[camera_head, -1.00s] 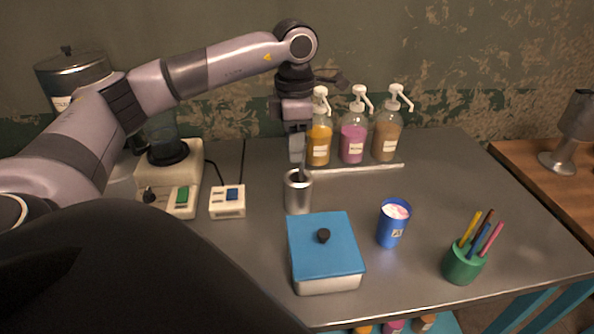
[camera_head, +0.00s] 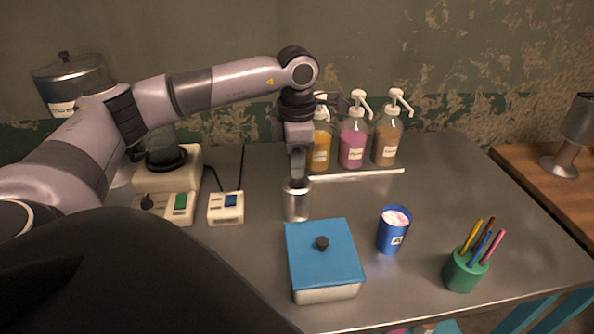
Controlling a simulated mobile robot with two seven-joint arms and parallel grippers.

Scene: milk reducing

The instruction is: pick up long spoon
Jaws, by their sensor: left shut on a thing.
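My left gripper (camera_head: 298,176) points straight down at the mouth of a metal cup (camera_head: 297,205) on the steel table. Its fingers are shut at the cup's rim, on what appears to be the long spoon standing in the cup. The spoon itself is hidden now by the fingers and the cup wall. The cup stands upright. My right gripper is not in view.
Several pump bottles (camera_head: 353,143) stand close behind and right of the gripper. A blue-lidded box (camera_head: 325,262) is in front of the cup. A blue cup (camera_head: 391,237) and a green pen holder (camera_head: 460,276) are to the right. A blender base (camera_head: 170,175) is left.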

